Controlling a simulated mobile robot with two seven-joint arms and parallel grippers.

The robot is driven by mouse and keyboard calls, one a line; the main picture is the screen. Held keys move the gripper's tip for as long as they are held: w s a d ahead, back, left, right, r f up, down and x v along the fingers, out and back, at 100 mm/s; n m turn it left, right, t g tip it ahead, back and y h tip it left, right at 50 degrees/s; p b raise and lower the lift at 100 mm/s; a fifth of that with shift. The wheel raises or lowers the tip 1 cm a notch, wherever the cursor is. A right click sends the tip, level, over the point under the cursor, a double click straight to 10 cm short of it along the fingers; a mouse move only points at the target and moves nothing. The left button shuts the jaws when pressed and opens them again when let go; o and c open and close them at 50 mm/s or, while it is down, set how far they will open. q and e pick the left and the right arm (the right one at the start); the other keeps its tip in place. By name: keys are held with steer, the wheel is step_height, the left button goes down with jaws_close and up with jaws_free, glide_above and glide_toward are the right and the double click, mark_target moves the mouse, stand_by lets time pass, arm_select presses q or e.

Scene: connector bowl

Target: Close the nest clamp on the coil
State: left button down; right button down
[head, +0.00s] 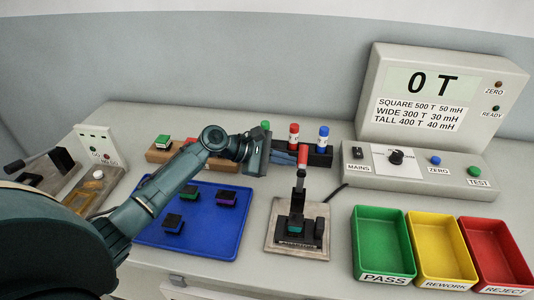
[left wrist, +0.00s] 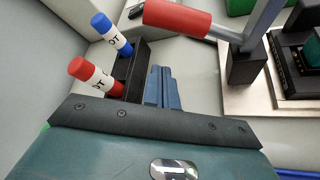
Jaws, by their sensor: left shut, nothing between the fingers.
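The nest clamp stands on a pale base plate (head: 283,240), and its red handle (head: 302,166) points up in the head view. In the left wrist view the red handle (left wrist: 177,17) crosses the top, joined to a grey lever. The coil, a dark block with a teal part (head: 294,226), sits in the nest below the handle; part of it shows at the right edge of the left wrist view (left wrist: 312,50). My left gripper (head: 293,158) is shut and empty, its blue fingers (left wrist: 161,86) just left of the handle and apparently apart from it. My right gripper is out of view.
A black marker rack (head: 320,157) with red and blue markers stands just behind my left gripper. A blue tray (head: 215,245) with several dark coils lies left. Green, yellow and red bins (head: 385,276) stand right. The tester reading "0 T" (head: 430,85) is behind.

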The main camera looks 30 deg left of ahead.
mark_target(302, 162)
arm_select(q)
steer(key=d+r+p, duration=0.1)
steer(key=s+d+r, duration=0.1)
steer(key=shift+s+d+r+p, duration=0.1)
steer(key=shift+s+r+p, duration=0.1)
steer(key=shift+r+p, duration=0.2)
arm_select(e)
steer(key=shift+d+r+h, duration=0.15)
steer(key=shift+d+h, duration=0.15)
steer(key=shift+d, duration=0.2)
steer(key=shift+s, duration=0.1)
